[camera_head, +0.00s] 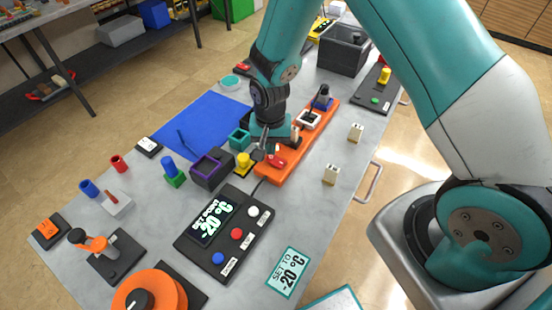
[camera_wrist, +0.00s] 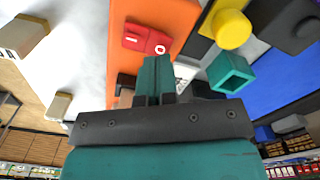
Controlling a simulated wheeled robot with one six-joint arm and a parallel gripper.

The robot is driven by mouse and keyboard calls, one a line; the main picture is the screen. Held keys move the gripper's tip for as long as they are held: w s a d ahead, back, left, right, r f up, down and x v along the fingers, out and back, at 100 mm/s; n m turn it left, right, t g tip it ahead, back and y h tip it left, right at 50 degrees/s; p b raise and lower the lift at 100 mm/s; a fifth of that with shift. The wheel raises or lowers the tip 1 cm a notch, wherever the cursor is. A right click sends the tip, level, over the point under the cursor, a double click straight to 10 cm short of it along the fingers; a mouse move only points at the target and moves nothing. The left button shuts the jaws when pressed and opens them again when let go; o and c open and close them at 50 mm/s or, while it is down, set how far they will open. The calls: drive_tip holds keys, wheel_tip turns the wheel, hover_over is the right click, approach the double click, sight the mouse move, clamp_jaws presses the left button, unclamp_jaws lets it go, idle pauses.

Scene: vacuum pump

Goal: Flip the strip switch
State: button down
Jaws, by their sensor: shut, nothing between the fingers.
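The orange power strip (camera_head: 265,174) lies across the grey table and fills the upper middle of the wrist view (camera_wrist: 178,18). Its red rocker switch (camera_head: 277,161) is near the strip's front end. In the wrist view the switch (camera_wrist: 140,38) shows a white O mark on its right part. My gripper (camera_head: 262,150) points down at the strip beside the switch. Its teal fingers (camera_wrist: 155,62) are shut together with nothing between them, and the tips appear just below the switch's O end in the wrist view. I cannot tell whether they touch it.
A yellow knob (camera_head: 243,160) and a dark purple-rimmed box (camera_head: 207,168) stand left of the strip. Beige plugs (camera_head: 331,174) (camera_head: 355,132) stand to its right. A control panel (camera_head: 224,233) lies in front. The blue mat (camera_head: 205,125) has free room.

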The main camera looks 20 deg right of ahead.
drive_tip(key=shift+f+b, duration=0.95)
drive_tip(key=shift+f, duration=0.35)
idle(0.4)
drive_tip(key=shift+r, duration=0.15)
drive_tip(key=shift+r+p, duration=2.65)
drive_tip(key=shift+r, duration=0.8)
